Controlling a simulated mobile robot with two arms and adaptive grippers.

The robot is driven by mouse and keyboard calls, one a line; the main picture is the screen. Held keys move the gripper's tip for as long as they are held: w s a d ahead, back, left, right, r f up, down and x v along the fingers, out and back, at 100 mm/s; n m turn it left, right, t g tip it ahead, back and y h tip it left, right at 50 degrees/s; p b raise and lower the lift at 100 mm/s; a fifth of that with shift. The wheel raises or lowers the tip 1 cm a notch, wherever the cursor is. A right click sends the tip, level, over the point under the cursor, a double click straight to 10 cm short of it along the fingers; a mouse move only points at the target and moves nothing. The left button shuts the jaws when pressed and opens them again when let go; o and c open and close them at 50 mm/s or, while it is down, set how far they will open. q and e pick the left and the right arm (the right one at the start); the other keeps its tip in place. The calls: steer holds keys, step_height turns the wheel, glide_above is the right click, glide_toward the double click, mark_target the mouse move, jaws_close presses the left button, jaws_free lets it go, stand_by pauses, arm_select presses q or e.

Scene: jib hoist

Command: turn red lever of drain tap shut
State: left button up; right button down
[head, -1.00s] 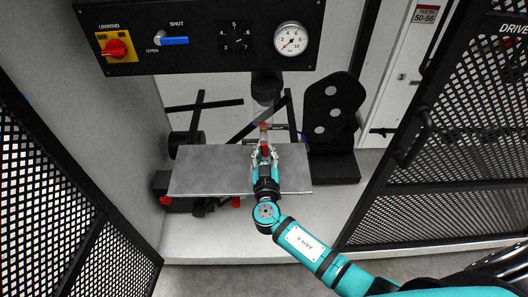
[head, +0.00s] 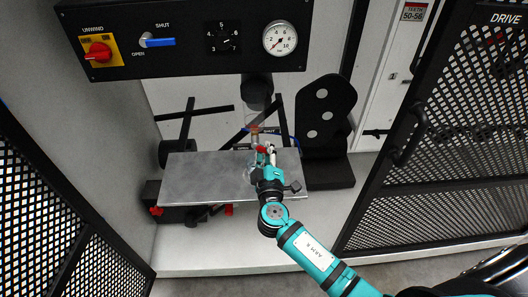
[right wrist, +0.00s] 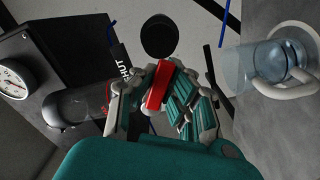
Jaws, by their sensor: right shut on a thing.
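A SHUT label (head: 268,131) is right of the tap; the wrist view also shows SHUT lettering (right wrist: 124,65). The fingers partly hide the lever. My left gripper is not in view.
A clear jug (right wrist: 268,65) with a pale handle stands on the plate (head: 195,178), close to my gripper. A black control panel (head: 185,42) with knob, blue lever and gauge hangs above. Mesh doors (head: 455,130) flank the bay. The plate's left part is clear.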

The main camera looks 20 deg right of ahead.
steer(key=n, duration=0.1)
steer(key=r+n+p, duration=0.1)
steer(key=n, duration=0.1)
steer(key=shift+s+d+n, duration=0.1)
steer(key=shift+d+n, duration=0.1)
steer(key=shift+n, duration=0.1)
steer(key=shift+r+n+p, duration=0.2)
steer(key=shift+n+p, duration=0.05)
steer(key=shift+n, duration=0.45)
steer(key=shift+r+n+p, duration=0.2)
steer(key=shift+n+p, duration=0.05)
steer(key=shift+n, duration=0.45)
steer(key=c, duration=1.3)
jaws_free()
steer(key=shift+s, duration=0.1)
steer(key=v, duration=1.1)
steer(key=shift+s+a+r, duration=0.1)
steer(key=shift+s, duration=0.3)
